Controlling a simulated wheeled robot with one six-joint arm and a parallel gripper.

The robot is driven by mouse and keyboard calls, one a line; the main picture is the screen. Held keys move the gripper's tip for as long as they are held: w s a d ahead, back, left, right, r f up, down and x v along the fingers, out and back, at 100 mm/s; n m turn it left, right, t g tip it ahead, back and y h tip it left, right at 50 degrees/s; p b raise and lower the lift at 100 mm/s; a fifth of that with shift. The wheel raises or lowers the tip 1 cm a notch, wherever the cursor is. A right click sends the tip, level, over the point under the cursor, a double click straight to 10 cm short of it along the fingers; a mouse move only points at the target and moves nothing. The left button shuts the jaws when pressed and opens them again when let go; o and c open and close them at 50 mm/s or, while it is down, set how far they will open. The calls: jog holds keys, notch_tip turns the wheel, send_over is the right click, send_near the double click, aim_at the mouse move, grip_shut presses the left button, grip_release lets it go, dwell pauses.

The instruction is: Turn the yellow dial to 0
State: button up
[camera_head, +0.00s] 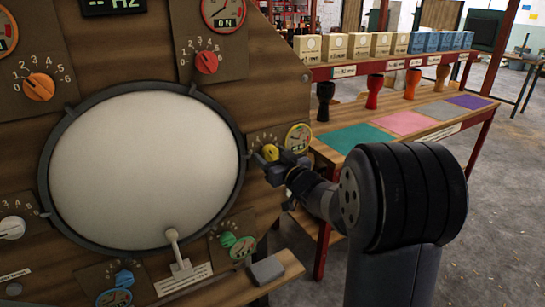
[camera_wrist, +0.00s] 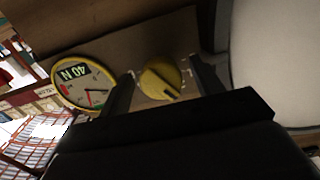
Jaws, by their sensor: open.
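The yellow dial (camera_head: 270,152) sits on a small plate at the right of the wooden panel, beside the big round drum skin. In the wrist view the yellow dial (camera_wrist: 158,76) lies between the two fingers of my gripper (camera_wrist: 165,70), with a gap seen on each side. My gripper (camera_head: 274,163) is open around the dial in the head view. The dial's pointer ridge slants to the lower right in the wrist view; the number it points to cannot be read. The yellow-rimmed gauge (camera_wrist: 85,82) beside it reads 40 N; it also shows in the head view (camera_head: 298,138).
Other dials are near: red (camera_head: 207,62), orange (camera_head: 39,87), white (camera_head: 12,228), green (camera_head: 228,240) and blue (camera_head: 124,278). A lever (camera_head: 174,245) stands below the drum skin (camera_head: 145,165). A shelf table (camera_head: 335,150) with goblet drums stands behind my arm.

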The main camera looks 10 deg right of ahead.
jog(key=c, duration=0.9)
jog(key=shift+c, duration=0.2)
jog(key=shift+n+b, duration=0.35)
jog(key=shift+n, duration=0.05)
jog(key=n+b, duration=0.3)
jog(key=n, duration=0.1)
jog(key=shift+f+n, duration=0.1)
jog(key=shift+n, duration=0.2)
jog(key=n+b, duration=0.1)
jog(key=n, duration=0.1)
jog(key=shift+n+b, duration=0.3)
jog(key=shift+b, duration=0.1)
jog(key=shift+n+b, duration=1)
jog(key=shift+n, duration=0.9)
jog(key=shift+r, duration=0.2)
